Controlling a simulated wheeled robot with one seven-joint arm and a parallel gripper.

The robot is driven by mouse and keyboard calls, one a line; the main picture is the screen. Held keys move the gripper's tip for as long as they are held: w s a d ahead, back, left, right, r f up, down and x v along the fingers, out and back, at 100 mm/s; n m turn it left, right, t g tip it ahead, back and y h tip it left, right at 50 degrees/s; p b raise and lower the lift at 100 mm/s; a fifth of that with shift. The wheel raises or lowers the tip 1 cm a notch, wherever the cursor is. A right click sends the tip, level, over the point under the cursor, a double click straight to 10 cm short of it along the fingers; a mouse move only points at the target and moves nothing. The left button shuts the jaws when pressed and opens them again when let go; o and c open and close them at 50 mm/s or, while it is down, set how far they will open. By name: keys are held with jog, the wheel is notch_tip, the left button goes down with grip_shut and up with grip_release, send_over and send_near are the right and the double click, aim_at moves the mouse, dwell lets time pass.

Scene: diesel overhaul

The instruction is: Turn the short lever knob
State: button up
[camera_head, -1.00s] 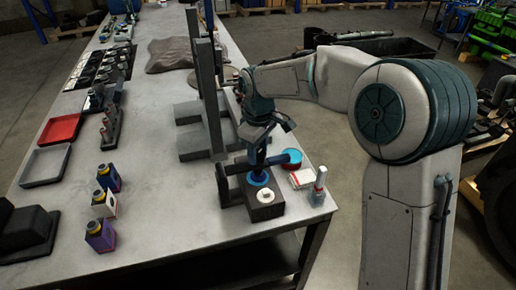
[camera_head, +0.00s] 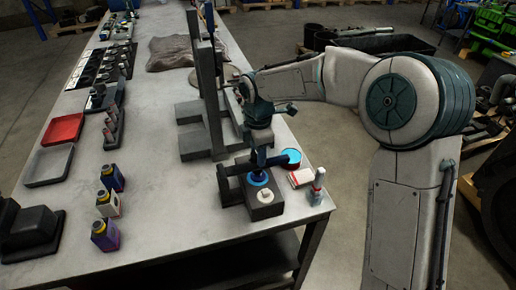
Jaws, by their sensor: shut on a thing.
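A dark block (camera_head: 266,211) stands near the front right corner of the grey workbench. On its top are a blue round collar (camera_head: 258,178) and a white round knob (camera_head: 264,196). My gripper (camera_head: 259,169) points down at the blue collar and is shut on the short lever knob there. The gripper hides most of that knob, so its lever angle cannot be told. The white knob stands free in front of the gripper. A dark upright bracket (camera_head: 222,184) stands at the block's left side.
A blue-topped round tin (camera_head: 291,156), a red-and-white box (camera_head: 300,177) and a small bottle (camera_head: 317,187) stand close on the right, near the bench edge. A tall grey stand (camera_head: 208,95) rises behind. Several small bottles (camera_head: 106,203) stand left; bare bench lies between.

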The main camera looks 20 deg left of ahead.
jog(key=shift+a+r+n+p, duration=0.15)
jog(key=shift+n+p, duration=0.15)
jog(key=shift+n, duration=0.8)
jog(key=o, duration=1)
notch_tip(320, 180, up, 14)
jog(key=shift+f+b, duration=0.2)
jog(key=shift+b, duration=0.6)
